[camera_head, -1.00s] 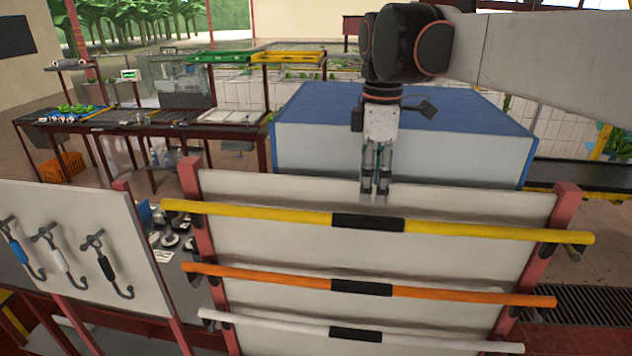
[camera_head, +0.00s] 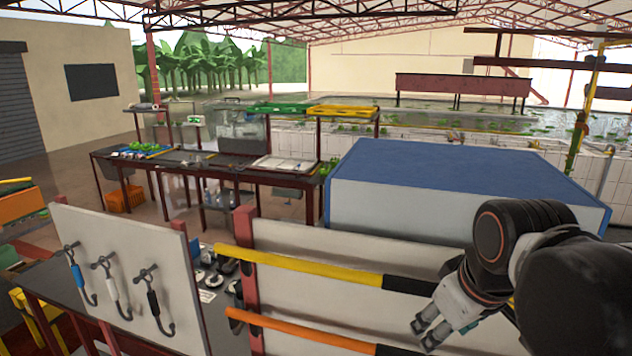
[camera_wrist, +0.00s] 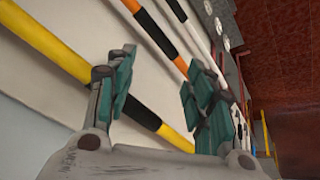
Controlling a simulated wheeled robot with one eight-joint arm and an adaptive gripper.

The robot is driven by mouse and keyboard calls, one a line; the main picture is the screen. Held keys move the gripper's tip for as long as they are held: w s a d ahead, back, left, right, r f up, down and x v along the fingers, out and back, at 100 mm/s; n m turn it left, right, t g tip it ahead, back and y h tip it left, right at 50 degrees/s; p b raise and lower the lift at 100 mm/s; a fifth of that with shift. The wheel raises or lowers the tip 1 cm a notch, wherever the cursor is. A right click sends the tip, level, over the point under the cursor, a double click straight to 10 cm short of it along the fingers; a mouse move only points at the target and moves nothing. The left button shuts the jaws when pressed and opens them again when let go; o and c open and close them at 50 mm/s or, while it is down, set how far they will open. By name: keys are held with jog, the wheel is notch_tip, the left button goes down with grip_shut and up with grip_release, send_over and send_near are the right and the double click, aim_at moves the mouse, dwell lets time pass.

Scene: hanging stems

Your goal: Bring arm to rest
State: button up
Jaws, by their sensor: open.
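My gripper (camera_head: 430,332) is in front of the white rack board (camera_head: 345,245) at the lower right of the head view. In the wrist view its two teal-padded fingers (camera_wrist: 160,95) stand apart with nothing between them. The yellow bar (camera_head: 310,266) with its black grip runs across the board, partly hidden behind my gripper. The orange bar (camera_head: 295,332) runs below it. In the wrist view the yellow bar (camera_wrist: 50,45), the orange bar (camera_wrist: 150,28) and a white bar (camera_wrist: 180,12) cross the picture at a slant behind the fingers.
A white panel (camera_head: 120,240) with several hooked handles stands at the left. A large blue-topped box (camera_head: 460,175) is behind the rack. A long table (camera_head: 180,160) with trays and green produce stands farther back. Open floor (camera_head: 60,175) lies at the left.

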jog(key=s+f+m+t+b, duration=0.1)
jog(key=s+f+m+b, duration=0.1)
jog(key=f+b, duration=1.2)
jog(key=s+f+m+t+b, duration=0.1)
jog(key=s+f+m+b, duration=0.1)
jog(key=f+b, duration=1.3)
notch_tip(320, 180, down, 7)
jog(key=shift+s, duration=0.2)
